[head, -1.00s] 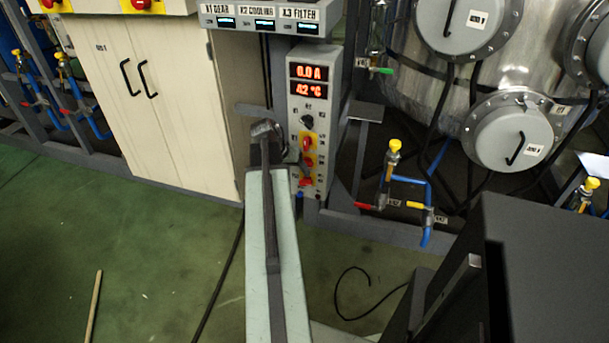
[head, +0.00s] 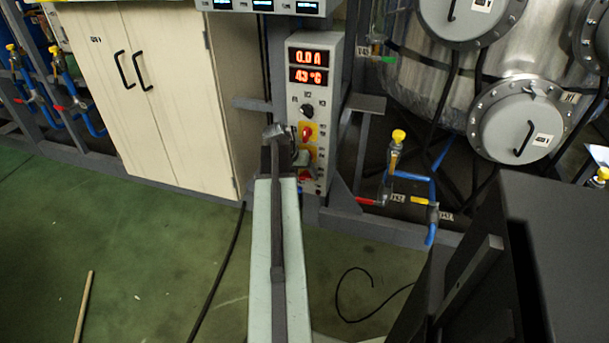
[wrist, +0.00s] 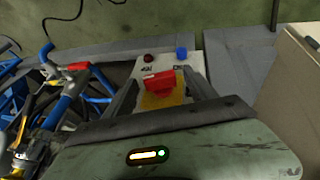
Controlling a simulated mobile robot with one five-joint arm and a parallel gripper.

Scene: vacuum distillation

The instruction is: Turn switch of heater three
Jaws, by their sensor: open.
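The control panel (head: 325,85) is a narrow grey box with red readouts showing 0.0 A and 43 °C. Below a black knob (head: 307,111) are red rotary switches on yellow plates; the upper one (head: 306,132) is clear, and lower ones are partly hidden by my gripper. The lowest red switch (head: 305,176) is beside my gripper's end. In the wrist view, a red switch (wrist: 158,84) on a yellow plate sits between the two fingers of my gripper (wrist: 160,77), which is open around it. Whether the fingers touch it I cannot tell. The heater labels are too small to read.
A cream cabinet (head: 165,100) stands left of the panel. Blue pipes with a yellow-capped valve (head: 398,138) are to the right, in front of a steel tank (head: 420,85). A cable (head: 222,270) and a stick (head: 84,305) lie on the green floor.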

